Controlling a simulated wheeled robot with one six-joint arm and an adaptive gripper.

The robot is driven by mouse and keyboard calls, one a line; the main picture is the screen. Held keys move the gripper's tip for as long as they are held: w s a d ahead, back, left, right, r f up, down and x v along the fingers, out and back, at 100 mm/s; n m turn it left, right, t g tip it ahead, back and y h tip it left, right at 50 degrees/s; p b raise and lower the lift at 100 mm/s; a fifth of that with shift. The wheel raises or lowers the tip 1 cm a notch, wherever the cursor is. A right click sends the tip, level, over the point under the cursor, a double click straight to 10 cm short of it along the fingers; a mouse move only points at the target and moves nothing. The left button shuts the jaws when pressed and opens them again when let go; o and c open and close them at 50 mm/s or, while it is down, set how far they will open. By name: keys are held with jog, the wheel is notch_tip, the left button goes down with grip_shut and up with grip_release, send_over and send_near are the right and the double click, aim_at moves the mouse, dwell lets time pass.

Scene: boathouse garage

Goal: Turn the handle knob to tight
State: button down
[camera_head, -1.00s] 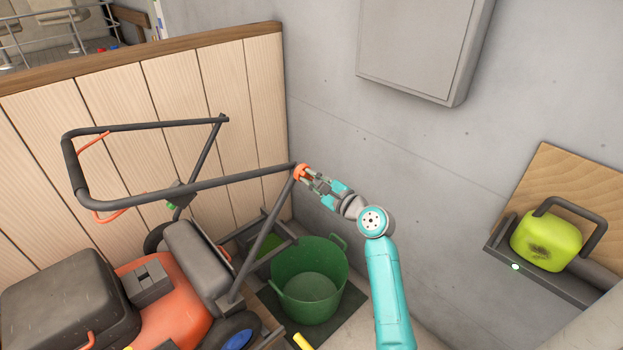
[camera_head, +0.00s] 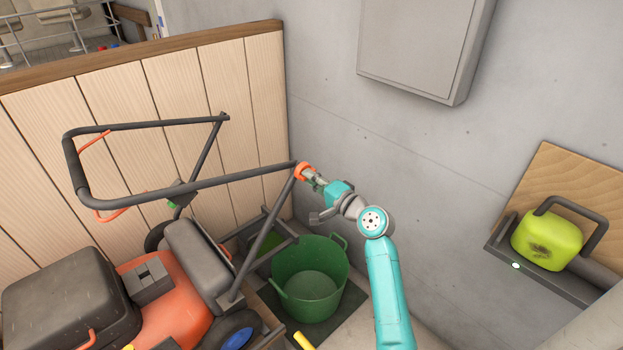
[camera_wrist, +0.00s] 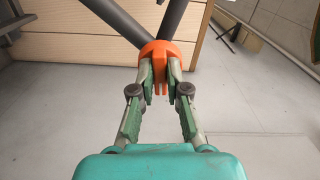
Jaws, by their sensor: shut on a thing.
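The orange handle knob (camera_head: 301,171) sits at the joint where the mower's dark handlebar (camera_head: 215,186) meets its lower strut. In the wrist view the knob (camera_wrist: 160,56) is at the top middle, with dark tubes behind it. My gripper (camera_head: 311,175) reaches it from the right; in the wrist view my gripper (camera_wrist: 160,78) has one finger on each side of the knob, shut on it. The fingertips partly cover the knob's sides. Any marking for tight cannot be seen.
The orange and black mower (camera_head: 165,300) fills the lower left. A green tub (camera_head: 310,280) stands below my arm. A wooden partition (camera_head: 225,100) is behind the handle, and a concrete wall (camera_head: 420,170) is close behind my gripper. A lime-green can (camera_head: 545,240) is at the right.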

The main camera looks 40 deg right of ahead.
jog(key=shift+d+f+n, duration=0.1)
jog(key=shift+n, duration=2.65)
jog(key=shift+d+f+n, duration=0.1)
jog(key=shift+f+n, duration=0.05)
jog(key=shift+n, duration=2.55)
jog(key=shift+d+f+n, duration=0.1)
jog(key=shift+n, duration=2.65)
jog(key=c, duration=1.2)
grip_release()
jog(key=shift+o, duration=0.2)
jog(key=shift+s, duration=0.1)
jog(key=s, duration=1.1)
jog(key=shift+s+d, duration=0.15)
jog(key=shift+s, duration=0.25)
